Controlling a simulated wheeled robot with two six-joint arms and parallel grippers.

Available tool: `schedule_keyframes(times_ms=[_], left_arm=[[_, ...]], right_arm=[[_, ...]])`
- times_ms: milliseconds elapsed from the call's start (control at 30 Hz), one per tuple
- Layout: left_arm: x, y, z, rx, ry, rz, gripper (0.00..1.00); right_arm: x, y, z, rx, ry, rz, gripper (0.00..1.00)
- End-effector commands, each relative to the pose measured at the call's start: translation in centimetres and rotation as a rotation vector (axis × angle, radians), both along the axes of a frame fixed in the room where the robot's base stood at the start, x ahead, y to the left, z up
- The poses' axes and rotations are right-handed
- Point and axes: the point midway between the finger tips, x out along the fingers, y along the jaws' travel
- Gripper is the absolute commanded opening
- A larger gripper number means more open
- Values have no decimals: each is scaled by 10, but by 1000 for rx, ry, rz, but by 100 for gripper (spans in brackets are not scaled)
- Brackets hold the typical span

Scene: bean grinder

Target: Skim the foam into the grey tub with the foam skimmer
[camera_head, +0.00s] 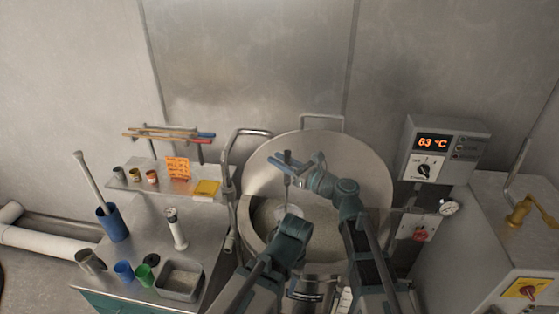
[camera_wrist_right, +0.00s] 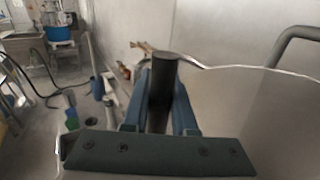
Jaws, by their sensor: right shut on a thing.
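The foam skimmer (camera_head: 287,188) hangs upright from my right gripper (camera_head: 289,164), over the inside of the big round kettle (camera_head: 362,165). The right gripper is shut on its handle; in the right wrist view the dark round handle (camera_wrist_right: 163,85) stands between the blue fingers. The skimmer's pale head is low in the kettle, near the light grey surface (camera_head: 264,214); I cannot tell whether it touches it. The grey tub (camera_head: 178,294) stands on the steel bench at the left, away from the skimmer. My left arm bends in front of the kettle; its gripper is hidden.
The bench holds blue and green cups (camera_head: 145,275), a white-topped cylinder (camera_head: 176,229) and a tall blue container (camera_head: 112,223). A bent pipe (camera_head: 232,150) rises at the kettle's left. A control box (camera_head: 443,150) reading 63 °C is at the right.

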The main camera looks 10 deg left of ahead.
Motion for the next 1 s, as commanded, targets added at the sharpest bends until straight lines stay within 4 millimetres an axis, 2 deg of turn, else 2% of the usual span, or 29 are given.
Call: schedule_keyframes(times_ms=[33,1000], left_arm=[[0,0,-10,0,0,-1,48],[0,0,-102,2,1,-11,48]], right_arm=[[0,0,-10,1,-1,0,0],[0,0,-102,1,-1,0,0]])
